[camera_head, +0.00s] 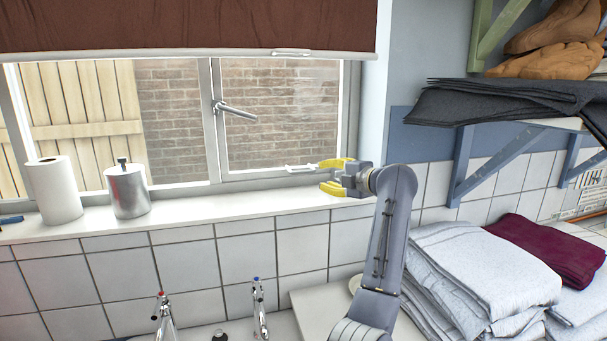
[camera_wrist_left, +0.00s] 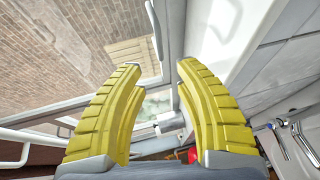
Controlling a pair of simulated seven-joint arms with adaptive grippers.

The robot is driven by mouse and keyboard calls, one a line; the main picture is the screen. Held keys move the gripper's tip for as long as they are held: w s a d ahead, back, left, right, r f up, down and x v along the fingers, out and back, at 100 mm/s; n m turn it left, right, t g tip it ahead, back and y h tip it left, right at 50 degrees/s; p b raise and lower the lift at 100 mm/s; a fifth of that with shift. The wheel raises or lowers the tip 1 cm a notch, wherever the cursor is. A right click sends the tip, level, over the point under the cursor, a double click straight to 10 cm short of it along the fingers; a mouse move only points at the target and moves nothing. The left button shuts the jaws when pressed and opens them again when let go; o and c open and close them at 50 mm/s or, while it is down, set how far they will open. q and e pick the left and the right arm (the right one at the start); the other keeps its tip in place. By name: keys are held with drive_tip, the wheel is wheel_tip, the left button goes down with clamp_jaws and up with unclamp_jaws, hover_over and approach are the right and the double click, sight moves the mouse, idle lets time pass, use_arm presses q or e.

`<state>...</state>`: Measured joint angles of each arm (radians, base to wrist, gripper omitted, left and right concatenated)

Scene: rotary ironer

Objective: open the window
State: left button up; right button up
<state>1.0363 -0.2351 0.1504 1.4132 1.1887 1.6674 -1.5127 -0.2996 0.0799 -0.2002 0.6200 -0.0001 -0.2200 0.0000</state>
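The window has a fixed left pane and a narrower right pane (camera_head: 285,115) in a pale frame. The right pane appears shut. Its lever handle (camera_head: 236,110) is on the left upright of that pane, pointing right and slightly down. A white stay bar (camera_head: 300,168) lies along the bottom rail. My left gripper (camera_head: 324,176) is open, with yellow fingers, at the right end of the stay bar just above the sill. I cannot tell whether it touches the bar. In the left wrist view, the fingers (camera_wrist_left: 158,85) are spread with nothing held between them. My right gripper is not in view.
A brown blind (camera_head: 190,25) covers the window top. A paper roll (camera_head: 53,190) and metal canister (camera_head: 127,188) stand on the left sill (camera_head: 230,205). Taps (camera_head: 260,305) are below. Folded towels (camera_head: 480,270) and a loaded shelf (camera_head: 560,122) are right. The middle sill is clear.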

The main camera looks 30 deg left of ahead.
sight(304, 173)
use_arm(q)
drive_tip(key=x, duration=1.1)
drive_tip(key=shift+w+a+f, duration=0.1)
drive_tip(key=shift+a, duration=0.05)
clamp_jaws()
idle(0.4)
